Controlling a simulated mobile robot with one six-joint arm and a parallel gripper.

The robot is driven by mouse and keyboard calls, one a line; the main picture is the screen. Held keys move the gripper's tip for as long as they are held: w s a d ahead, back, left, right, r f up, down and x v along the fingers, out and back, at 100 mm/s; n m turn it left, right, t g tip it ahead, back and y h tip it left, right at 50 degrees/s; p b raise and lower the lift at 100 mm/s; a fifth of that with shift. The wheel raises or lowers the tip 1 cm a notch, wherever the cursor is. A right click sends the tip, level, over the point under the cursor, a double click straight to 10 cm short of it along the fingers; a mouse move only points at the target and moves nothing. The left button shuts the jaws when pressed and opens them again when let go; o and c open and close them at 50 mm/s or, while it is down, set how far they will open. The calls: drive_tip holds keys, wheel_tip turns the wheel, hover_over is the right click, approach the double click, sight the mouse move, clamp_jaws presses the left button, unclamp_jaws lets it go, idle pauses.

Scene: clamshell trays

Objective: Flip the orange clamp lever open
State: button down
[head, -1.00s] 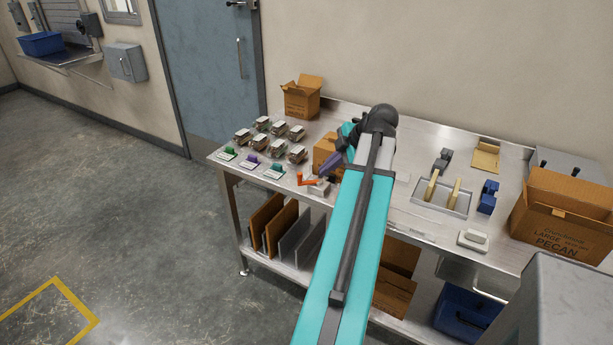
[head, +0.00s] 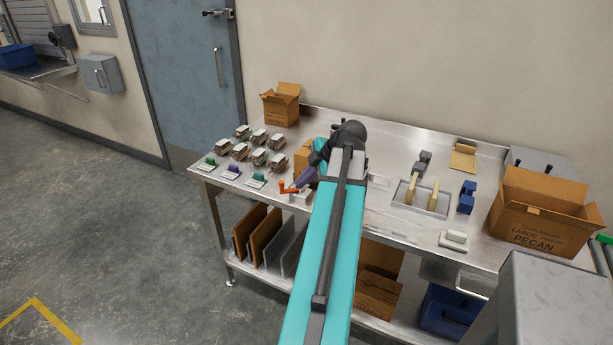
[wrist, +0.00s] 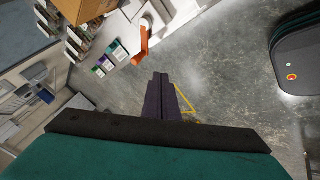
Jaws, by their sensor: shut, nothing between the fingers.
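The orange clamp lever (head: 287,187) sits on a small pale base (head: 300,196) near the front edge of the steel table. In the wrist view the orange lever (wrist: 140,46) is beyond and to the left of my fingertips. My gripper (head: 299,182) is shut and empty, its dark purple fingers beside the lever on its right in the head view. In the wrist view the shut fingers (wrist: 162,82) point past the table edge over the floor. I cannot tell whether the fingertips touch the lever.
Several clear clamshell trays (head: 258,156) and green, purple and teal labelled cards (head: 232,171) stand left of the lever. A small carton (head: 304,159) is behind my gripper. A grey tray (head: 424,198) and an open pecan box (head: 540,212) are to the right.

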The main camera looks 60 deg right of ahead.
drive_tip(key=w+d+f+p, duration=0.2)
drive_tip(key=w+f+p, duration=0.1)
drive_tip(key=w+f, duration=0.2)
drive_tip(key=shift+w+d, duration=0.35)
drive_tip(key=shift+w, duration=0.55)
drive_tip(key=shift+f, duration=0.1)
drive_tip(key=shift+s, duration=0.1)
